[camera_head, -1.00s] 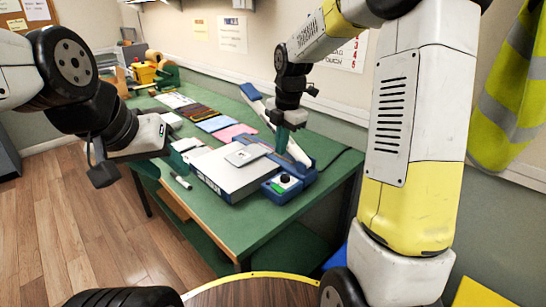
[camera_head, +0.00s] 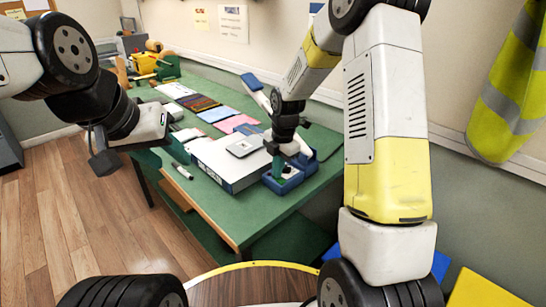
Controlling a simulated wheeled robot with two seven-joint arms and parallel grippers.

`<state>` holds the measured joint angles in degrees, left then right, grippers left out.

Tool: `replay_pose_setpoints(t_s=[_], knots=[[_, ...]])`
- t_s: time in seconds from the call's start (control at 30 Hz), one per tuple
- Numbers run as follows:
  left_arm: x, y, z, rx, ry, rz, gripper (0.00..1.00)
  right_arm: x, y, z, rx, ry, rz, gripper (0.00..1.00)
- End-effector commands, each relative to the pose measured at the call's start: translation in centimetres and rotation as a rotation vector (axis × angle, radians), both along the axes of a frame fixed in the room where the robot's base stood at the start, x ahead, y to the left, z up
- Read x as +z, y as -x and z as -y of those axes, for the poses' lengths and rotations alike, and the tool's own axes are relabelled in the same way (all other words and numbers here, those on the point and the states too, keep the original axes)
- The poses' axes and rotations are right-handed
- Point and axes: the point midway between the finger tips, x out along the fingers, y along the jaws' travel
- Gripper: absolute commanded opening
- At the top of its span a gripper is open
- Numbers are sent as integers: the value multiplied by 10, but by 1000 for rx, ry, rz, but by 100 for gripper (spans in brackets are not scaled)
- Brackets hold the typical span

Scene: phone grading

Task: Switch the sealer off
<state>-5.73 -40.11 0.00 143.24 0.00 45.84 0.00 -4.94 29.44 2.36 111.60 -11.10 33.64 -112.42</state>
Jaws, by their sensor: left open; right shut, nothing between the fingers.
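The sealer (camera_head: 298,181) has a blue base near the table's front right corner. Its raised arm, with a blue end (camera_head: 252,82), slants up to the left behind my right gripper. My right gripper (camera_head: 278,172) points down, shut and empty, over the front part of the sealer's base. It hides the control there, and I cannot tell whether it touches. My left gripper (camera_head: 160,140) is open at the table's left edge, away from the sealer, with its fingertips hard to make out.
A white box (camera_head: 232,168) with a pale device (camera_head: 245,145) on top stands just left of the sealer. Coloured sheets (camera_head: 217,112) lie further back on the green table (camera_head: 262,208). A marker (camera_head: 182,171) lies near the left edge. The table's front right part is clear.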

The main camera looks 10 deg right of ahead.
Motion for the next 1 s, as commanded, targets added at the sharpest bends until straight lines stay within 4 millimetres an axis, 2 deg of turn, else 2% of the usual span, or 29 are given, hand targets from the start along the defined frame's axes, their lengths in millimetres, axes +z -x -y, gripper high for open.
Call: replay_pose_setpoints(t_s=[0.57, 1.0], knots=[[0, 0, 0, 0, 0, 0, 42, -6, 0, -2, 2, 32, -50, 0], [0, 0, 0, 0, 0, 0, 42, -4, 13, 9, 1, 34, -55, 0]])
